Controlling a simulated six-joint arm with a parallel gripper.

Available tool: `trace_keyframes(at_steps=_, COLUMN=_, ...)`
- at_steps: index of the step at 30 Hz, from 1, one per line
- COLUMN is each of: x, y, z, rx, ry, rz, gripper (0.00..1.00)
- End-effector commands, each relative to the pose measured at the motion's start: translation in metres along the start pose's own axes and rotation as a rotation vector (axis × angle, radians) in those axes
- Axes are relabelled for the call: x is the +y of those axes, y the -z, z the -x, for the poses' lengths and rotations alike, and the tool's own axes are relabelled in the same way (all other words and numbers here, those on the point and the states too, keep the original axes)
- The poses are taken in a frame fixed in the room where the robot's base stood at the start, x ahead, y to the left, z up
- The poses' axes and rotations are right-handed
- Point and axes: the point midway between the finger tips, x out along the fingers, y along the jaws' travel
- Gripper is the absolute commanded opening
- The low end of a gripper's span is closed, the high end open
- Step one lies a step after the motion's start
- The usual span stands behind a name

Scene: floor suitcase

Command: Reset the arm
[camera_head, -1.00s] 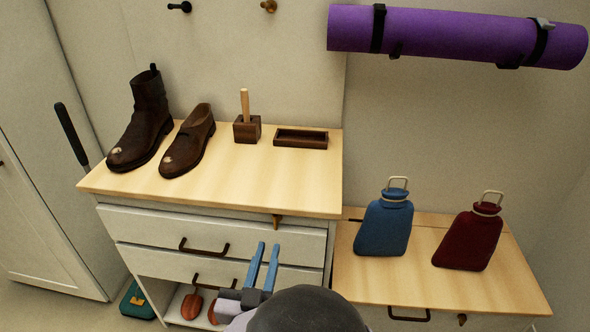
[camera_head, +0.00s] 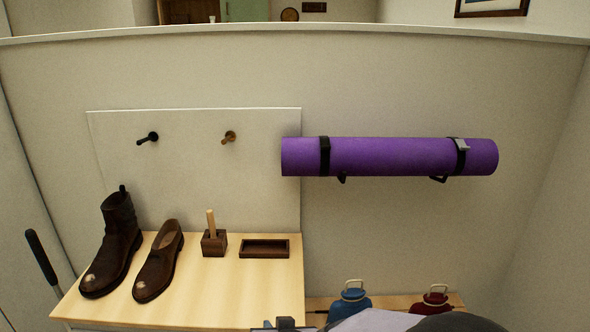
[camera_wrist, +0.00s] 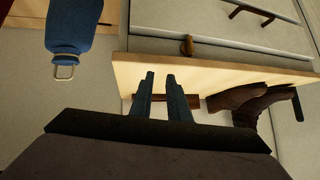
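My gripper (camera_wrist: 161,76) shows in the wrist view with its two blue fingers apart and nothing held between them. Behind the fingers are the light wood top of the dresser (camera_wrist: 215,72) and a strip of a dark wooden tray, apart from them as far as I can tell. In the head view only a dark piece of my gripper and a rounded part of my arm show at the bottom edge; the fingertips are hidden there.
The dresser top (camera_head: 215,300) bears a brown boot (camera_head: 115,240), a brown shoe (camera_head: 160,262), a block with a stick (camera_head: 214,243) and a tray (camera_head: 264,240). A purple mat (camera_head: 390,156) hangs above.

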Motion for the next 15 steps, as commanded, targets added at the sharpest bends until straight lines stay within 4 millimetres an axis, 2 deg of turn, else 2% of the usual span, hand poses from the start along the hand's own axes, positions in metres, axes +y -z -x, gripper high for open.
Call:
trace_keyframes(at_steps=1, x=0.011, y=0.010, z=0.020, rx=-0.057, ry=-0.006, rz=-0.008, gripper=0.16)
trace_keyframes(at_steps=5, x=0.043, y=-0.001, z=0.059, rx=-0.244, ry=-0.025, rz=-0.015, gripper=0.16)
trace_keyframes(at_steps=9, x=0.080, y=-0.018, z=0.114, rx=-0.453, ry=-0.072, rz=-0.027, gripper=0.16)
trace_keyframes(at_steps=15, x=0.122, y=-0.041, z=0.190, rx=-0.695, ry=-0.156, rz=-0.055, gripper=0.16)
